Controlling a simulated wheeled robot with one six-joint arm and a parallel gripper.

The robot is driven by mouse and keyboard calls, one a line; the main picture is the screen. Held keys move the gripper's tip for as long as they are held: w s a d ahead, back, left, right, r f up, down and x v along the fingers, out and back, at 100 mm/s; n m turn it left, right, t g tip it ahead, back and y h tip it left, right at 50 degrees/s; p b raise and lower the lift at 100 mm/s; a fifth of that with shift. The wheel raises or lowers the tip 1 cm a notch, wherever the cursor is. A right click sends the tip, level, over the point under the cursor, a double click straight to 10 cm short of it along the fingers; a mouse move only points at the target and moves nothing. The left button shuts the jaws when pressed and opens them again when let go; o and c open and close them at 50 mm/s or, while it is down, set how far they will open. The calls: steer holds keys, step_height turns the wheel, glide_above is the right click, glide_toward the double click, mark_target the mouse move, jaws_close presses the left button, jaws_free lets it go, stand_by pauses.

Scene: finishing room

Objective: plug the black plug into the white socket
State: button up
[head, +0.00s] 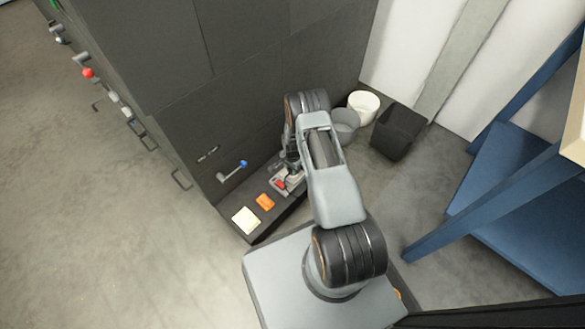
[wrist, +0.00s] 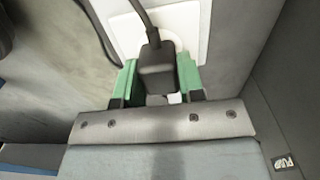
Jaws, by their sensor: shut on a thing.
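In the wrist view the black plug (wrist: 156,70) sits between the green fingers of my gripper (wrist: 157,84), which is shut on it. Its black cord runs up from the plug toward the top of the view. The white socket (wrist: 188,30) is a pale plate right behind the plug, with a rounded part showing beside the plug. The plug covers part of the plate. I cannot tell whether its prongs are in the socket. In the head view my arm hides most of the gripper and the plug.
A blue-knobbed lever (head: 235,171) juts from the dark cabinet (head: 200,100). A black bin (head: 398,132), a grey bucket (head: 345,124) and a white bucket (head: 364,104) stand behind my arm.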

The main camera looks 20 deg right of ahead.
steer(key=shift+f+b, duration=0.4)
steer(key=shift+f, duration=0.1)
steer(key=o, duration=1)
step_height(320, 180, up, 14)
steer(key=p, duration=0.5)
steer(key=shift+p, duration=0.35)
